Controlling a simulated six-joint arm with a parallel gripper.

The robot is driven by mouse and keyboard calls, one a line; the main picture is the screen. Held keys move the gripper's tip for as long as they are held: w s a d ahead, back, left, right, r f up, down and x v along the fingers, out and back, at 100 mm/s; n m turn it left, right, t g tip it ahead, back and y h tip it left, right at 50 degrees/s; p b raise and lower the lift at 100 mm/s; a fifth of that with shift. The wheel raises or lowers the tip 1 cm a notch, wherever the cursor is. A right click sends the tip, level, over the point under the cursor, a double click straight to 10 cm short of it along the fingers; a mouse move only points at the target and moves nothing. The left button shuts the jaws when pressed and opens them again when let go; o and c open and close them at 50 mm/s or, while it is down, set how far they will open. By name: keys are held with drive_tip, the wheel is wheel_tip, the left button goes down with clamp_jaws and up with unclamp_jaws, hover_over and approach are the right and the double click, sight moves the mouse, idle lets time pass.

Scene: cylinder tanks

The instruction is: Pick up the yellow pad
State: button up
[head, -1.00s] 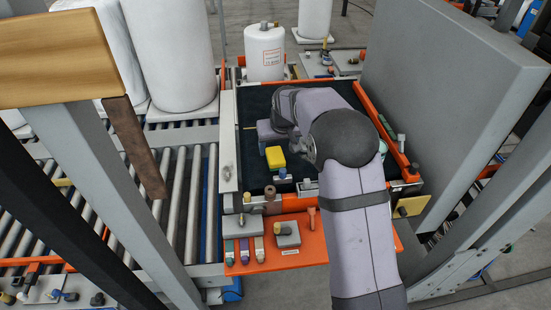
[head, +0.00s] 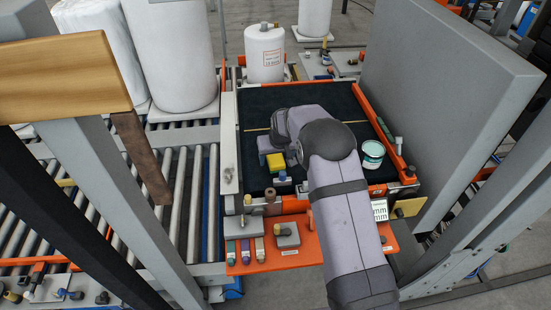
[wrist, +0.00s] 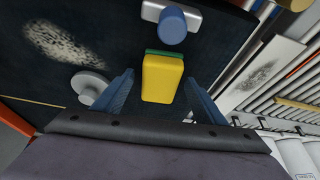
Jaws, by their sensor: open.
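The yellow pad (head: 276,162) lies on the dark mat (head: 310,95), near its front left part. In the wrist view the yellow pad (wrist: 162,80) shows a green layer along its far edge. My gripper (wrist: 160,88) is open, with one blue finger on each side of the pad and gaps on both sides. The pad is not gripped; I cannot tell how high the fingertips are above the mat. In the head view my wrist hides part of the area behind the pad and the fingertips are hidden.
A blue knob on a grey base (wrist: 172,25) stands just beyond the pad. A grey round piece (wrist: 90,86) sits left of the left finger. A teal and white round container (head: 373,153) stands at the mat's right. Orange rails (head: 377,125) edge the mat; its back is clear.

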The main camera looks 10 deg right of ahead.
sight(276, 158)
drive_tip(key=shift+f, duration=0.1)
drive_tip(key=c, duration=1.1)
drive_tip(key=shift+w, duration=0.1)
wheel_tip(276, 158, up, 10)
drive_tip(key=b, duration=0.2)
drive_tip(key=shift+b, duration=0.4)
drive_tip(key=shift+o, duration=0.3)
